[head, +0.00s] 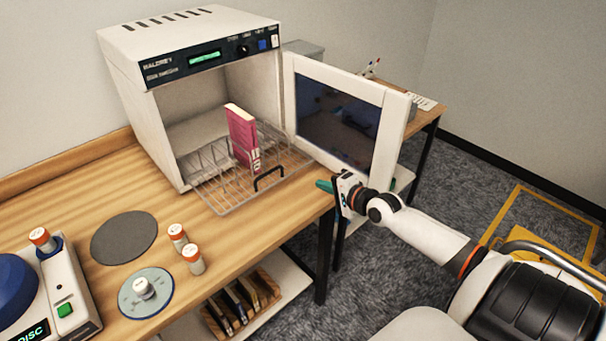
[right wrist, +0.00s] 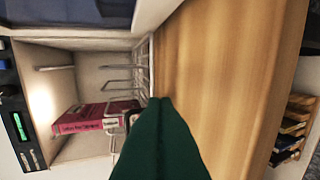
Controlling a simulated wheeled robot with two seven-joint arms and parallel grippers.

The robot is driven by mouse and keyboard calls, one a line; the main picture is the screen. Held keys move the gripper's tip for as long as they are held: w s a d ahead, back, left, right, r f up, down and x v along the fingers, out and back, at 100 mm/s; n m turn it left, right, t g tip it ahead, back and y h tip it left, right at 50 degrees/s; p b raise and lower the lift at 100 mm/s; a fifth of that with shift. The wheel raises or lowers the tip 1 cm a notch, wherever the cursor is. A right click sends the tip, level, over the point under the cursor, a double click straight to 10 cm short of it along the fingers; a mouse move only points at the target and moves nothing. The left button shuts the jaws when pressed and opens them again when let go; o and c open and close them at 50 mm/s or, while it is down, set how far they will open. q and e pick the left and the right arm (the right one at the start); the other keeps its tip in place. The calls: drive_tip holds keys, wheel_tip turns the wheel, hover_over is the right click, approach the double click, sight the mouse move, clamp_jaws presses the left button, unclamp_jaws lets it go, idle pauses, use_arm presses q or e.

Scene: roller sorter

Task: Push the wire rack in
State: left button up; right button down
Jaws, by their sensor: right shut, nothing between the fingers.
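The wire rack (head: 228,196) is pulled partly out of the open white cabinet (head: 150,115), over the wooden table. It has a black handle (head: 268,180) at its front and holds an upright pink book (head: 243,135). In the right wrist view the rack's wires (right wrist: 122,84) and the book (right wrist: 92,118) show beyond the fingers. My right gripper (head: 326,186) is shut and empty, with green fingers, to the right of the rack and apart from the handle in the head view. Its shut fingers (right wrist: 160,108) fill the lower middle of the wrist view. My left gripper is not in view.
The cabinet's door (head: 345,115) stands open to the right, close above my right gripper. A grey disc (head: 124,238), several orange-capped jars and a blue-topped device (head: 60,290) stand on the table's left part (head: 85,195). A lower shelf holds a wooden crate (head: 210,318).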

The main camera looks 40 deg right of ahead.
sight(297, 171)
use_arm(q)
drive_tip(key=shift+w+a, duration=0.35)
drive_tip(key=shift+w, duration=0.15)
use_arm(e)
drive_tip(key=x, duration=0.5)
drive_tip(key=r+x, duration=0.1)
drive_tip(key=x, duration=0.2)
drive_tip(key=shift+w, duration=0.2)
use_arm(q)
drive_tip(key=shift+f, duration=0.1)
